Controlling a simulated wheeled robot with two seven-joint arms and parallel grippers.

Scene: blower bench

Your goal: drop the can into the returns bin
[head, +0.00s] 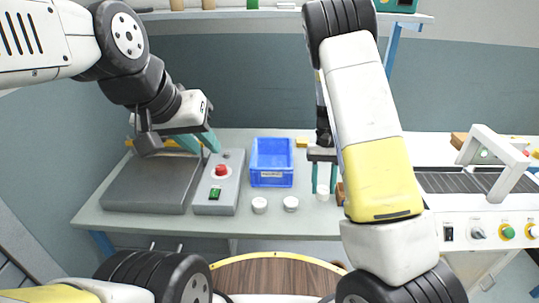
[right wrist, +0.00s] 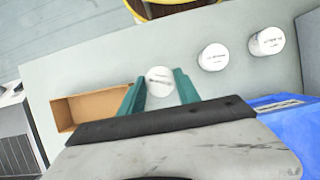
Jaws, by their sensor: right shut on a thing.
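My right gripper (head: 323,187) is shut on a small white can (head: 323,194), right of the blue bin (head: 271,183). In the right wrist view the can (right wrist: 160,81) sits between the two teal fingers; I cannot tell whether it touches the bench. The blue bin stands open on the bench, and a corner of it (right wrist: 290,128) shows at the right of the wrist view. Two more white cans, one at left (head: 259,205) and one at right (head: 291,204), stand in front of the bin. My left gripper (head: 205,146) is open and empty above the control box.
A grey control box (head: 214,203) with a red button and a dark grey plate (head: 148,186) lie left of the bin. An open brown box (right wrist: 88,108) is beside my right gripper. A conveyor (head: 440,182) stands at right. A round wooden stool (head: 275,276) is in front.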

